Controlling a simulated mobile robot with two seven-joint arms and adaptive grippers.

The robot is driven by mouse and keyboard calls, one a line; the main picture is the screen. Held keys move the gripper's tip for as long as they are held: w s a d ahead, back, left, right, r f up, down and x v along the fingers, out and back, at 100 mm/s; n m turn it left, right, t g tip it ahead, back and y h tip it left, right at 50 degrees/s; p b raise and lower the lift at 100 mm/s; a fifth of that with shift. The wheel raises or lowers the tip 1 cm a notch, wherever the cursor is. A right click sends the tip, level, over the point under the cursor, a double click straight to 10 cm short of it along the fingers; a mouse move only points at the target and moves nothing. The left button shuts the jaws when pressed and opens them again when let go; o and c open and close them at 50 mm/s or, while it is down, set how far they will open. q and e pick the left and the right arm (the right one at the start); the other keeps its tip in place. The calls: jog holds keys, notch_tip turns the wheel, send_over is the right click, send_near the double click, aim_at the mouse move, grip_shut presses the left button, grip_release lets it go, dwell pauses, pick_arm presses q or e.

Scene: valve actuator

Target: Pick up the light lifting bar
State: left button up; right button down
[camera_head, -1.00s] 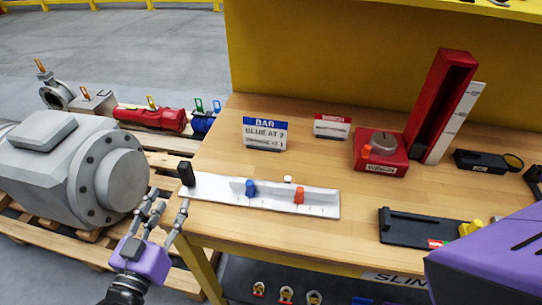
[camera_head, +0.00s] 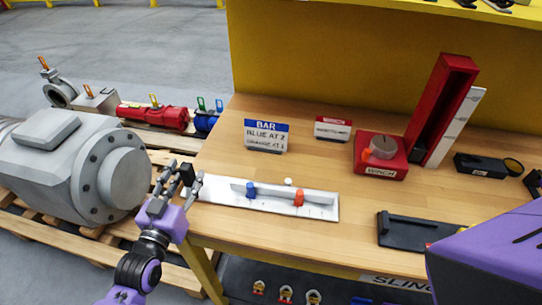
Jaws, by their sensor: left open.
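The light lifting bar (camera_head: 275,193) is a pale grey bar. It lies on a white marked base plate (camera_head: 230,202) at the front left of the wooden table. A blue clip (camera_head: 250,189) and an orange clip (camera_head: 299,198) sit on it. A black block (camera_head: 187,174) stands at the plate's left end. My left gripper (camera_head: 178,180) is open at the black block, its fingers on either side of it in the picture; I cannot tell whether they touch it. My right gripper is not in view; a purple part of mine fills the lower right corner.
A red winch box (camera_head: 380,157), a tall red holder (camera_head: 443,107) and a black tray (camera_head: 405,229) stand to the right. A grey motor (camera_head: 75,165) lies on pallets at left. The table middle is clear.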

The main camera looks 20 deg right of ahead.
pick_arm(q)
grip_shut()
jog(key=shift+r, duration=0.15)
dwell(0.4)
jog(key=shift+r, duration=0.1)
